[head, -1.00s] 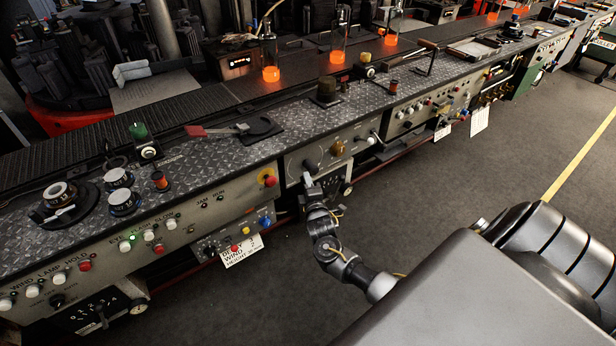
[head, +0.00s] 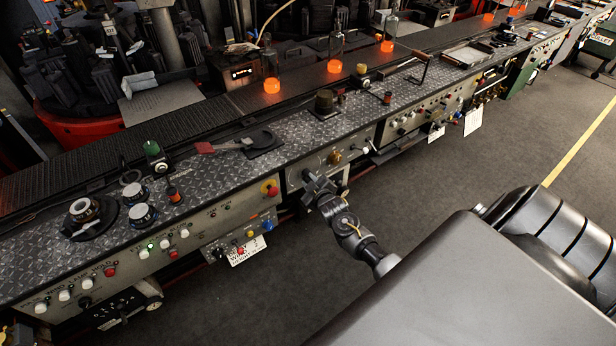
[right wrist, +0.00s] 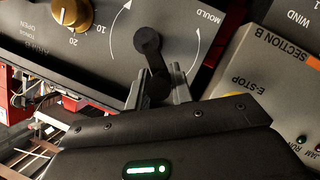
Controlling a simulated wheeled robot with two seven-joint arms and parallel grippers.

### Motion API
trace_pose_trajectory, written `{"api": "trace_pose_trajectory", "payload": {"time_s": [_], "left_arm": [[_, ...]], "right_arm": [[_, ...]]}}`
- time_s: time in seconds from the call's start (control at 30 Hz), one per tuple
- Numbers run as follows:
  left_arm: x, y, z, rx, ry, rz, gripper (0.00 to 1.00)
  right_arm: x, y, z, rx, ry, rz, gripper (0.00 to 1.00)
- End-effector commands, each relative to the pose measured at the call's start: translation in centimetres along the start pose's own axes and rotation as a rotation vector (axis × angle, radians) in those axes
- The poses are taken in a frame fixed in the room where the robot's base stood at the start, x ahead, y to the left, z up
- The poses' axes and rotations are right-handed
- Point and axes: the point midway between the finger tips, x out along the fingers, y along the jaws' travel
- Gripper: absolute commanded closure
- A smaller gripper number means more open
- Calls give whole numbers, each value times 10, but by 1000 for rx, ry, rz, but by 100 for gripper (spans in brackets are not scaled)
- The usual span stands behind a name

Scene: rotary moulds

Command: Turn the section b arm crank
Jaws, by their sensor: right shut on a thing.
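The section b arm crank (right wrist: 147,42) is a black crank with a round hub on a grey panel (right wrist: 105,62) marked MOULD with curved white arrows. In the right wrist view its handle runs down from the hub, in between my right gripper's (right wrist: 157,90) two metal fingers. The gripper is shut on this handle. In the head view my right gripper (head: 317,185) is at the front face of the console and hides most of the crank. My left gripper is not in view.
A brass knob (right wrist: 72,14) is beside the crank; it also shows in the head view (head: 335,157). A SECTION B panel (right wrist: 270,75) marked E-STOP adjoins. The red E-stop button (head: 270,187) has a yellow surround. Glowing bottles (head: 271,86) stand on the conveyor behind. The floor in front is clear.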

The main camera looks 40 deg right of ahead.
Motion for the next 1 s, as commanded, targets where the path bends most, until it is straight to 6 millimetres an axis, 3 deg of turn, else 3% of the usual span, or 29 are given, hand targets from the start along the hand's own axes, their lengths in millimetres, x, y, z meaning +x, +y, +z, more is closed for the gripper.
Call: {"api": "trace_pose_trajectory", "payload": {"time_s": [0.43, 1.0], "left_arm": [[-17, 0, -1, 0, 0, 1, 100], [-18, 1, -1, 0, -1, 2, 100]], "right_arm": [[-2, 7, 3, 220, -9, -101, 100], [-2, 7, 3, 258, -7, -119, 100]]}}
